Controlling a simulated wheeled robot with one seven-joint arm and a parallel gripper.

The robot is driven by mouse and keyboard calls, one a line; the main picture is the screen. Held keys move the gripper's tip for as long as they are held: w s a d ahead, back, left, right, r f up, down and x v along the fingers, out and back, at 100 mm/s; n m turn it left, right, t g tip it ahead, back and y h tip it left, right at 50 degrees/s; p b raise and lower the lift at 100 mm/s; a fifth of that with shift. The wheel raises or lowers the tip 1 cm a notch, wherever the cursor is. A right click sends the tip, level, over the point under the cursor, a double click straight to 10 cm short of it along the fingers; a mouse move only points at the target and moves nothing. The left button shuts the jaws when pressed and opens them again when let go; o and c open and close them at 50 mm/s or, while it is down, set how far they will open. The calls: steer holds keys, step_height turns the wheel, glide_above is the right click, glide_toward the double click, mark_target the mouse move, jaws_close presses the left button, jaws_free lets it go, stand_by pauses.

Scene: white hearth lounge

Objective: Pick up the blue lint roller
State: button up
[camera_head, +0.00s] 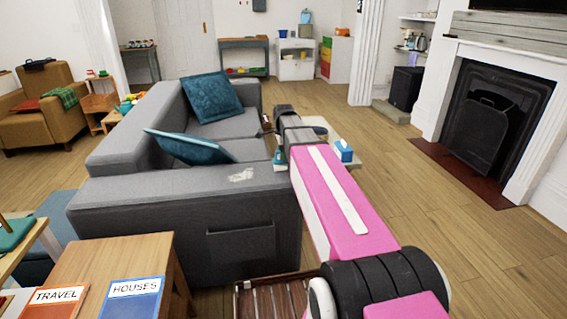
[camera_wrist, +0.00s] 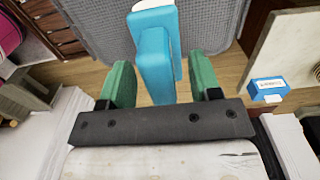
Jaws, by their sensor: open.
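A blue object with a white part, which looks like the blue lint roller (camera_wrist: 155,60), is in the upper middle of the wrist view. My gripper (camera_wrist: 160,83) has two green fingers, spread apart, one on each side of it. In the head view my gripper (camera_head: 277,150) is beside the far right part of the grey sofa, and the roller cannot be made out there.
The grey sofa (camera_head: 190,205) with teal cushions (camera_head: 212,97) stands left of my arm. A pale low table (camera_head: 330,133) and a blue-and-white box (camera_head: 344,151) are just beyond my gripper. The wooden floor (camera_head: 410,190) toward the fireplace (camera_head: 495,115) is clear.

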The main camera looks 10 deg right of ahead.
steer(key=c, duration=1)
steer(key=shift+c, duration=0.2)
steer(key=shift+r, duration=0.5)
steer(key=r, duration=0.3)
steer(key=shift+s+a+r, duration=0.2)
steer(key=shift+a+r, duration=0.05)
steer(key=shift+a, duration=0.05)
steer(key=s+a+r, duration=0.4)
steer(key=a+r, duration=0.2)
steer(key=a, duration=0.3)
steer(key=shift+s+a+r, duration=0.2)
steer(key=shift+s+a, duration=0.2)
steer(key=shift+o, duration=0.6)
